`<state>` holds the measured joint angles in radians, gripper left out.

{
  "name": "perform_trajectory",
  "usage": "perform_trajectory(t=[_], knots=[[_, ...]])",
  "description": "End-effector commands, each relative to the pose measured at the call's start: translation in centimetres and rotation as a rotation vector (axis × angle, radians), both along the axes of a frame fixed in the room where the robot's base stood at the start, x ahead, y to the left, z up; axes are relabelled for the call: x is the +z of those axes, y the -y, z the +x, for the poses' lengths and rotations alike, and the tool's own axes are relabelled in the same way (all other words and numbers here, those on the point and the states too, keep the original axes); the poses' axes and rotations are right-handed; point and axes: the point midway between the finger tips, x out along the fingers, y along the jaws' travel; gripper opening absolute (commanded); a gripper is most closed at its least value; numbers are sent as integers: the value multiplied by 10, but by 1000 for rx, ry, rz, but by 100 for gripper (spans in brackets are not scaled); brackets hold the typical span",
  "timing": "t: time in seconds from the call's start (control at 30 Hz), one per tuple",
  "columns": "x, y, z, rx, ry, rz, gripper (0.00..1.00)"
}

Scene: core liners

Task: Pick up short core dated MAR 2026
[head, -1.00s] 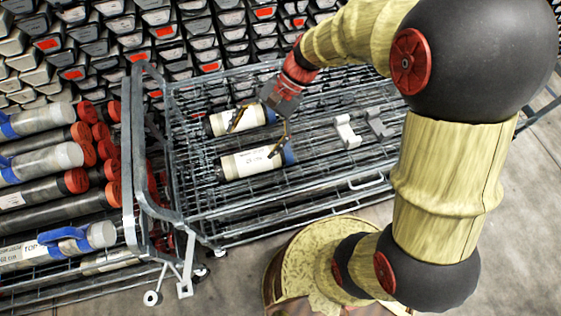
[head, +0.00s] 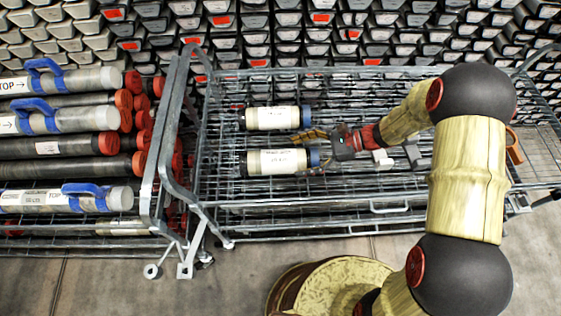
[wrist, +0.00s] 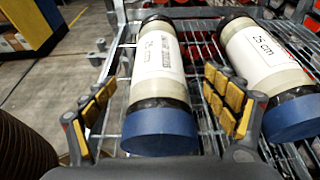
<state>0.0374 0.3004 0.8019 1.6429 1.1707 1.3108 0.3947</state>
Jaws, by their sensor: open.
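Two short white core tubes lie side by side on the wire cart: a nearer one (head: 277,161) and a farther one (head: 272,118), each with a blue cap on its right end. I cannot read a date on either label. My gripper (head: 311,149) is open and empty at their right ends. In the wrist view my gripper (wrist: 160,112) has its fingers on either side of the nearer core (wrist: 157,85), blue cap toward me. The farther core (wrist: 265,65), labelled 25 cm, lies right of the right finger. I cannot tell whether the fingers touch either core.
A metal wire cart (head: 330,228) carries both cores. A rack of long liners with red caps (head: 133,165) stands at left, behind a metal frame (head: 160,150). Trays of cores fill the back.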

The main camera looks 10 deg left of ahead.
Motion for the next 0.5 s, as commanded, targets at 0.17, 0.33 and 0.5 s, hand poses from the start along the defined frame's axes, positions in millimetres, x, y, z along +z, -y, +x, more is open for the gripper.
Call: perform_trajectory(t=[0.17, 0.33, 0.5], knots=[[-12, -23, -10, 4, -2, 1, 86], [-17, -39, -12, 2, -1, 0, 86], [-16, -39, -12, 1, 0, 0, 86]])
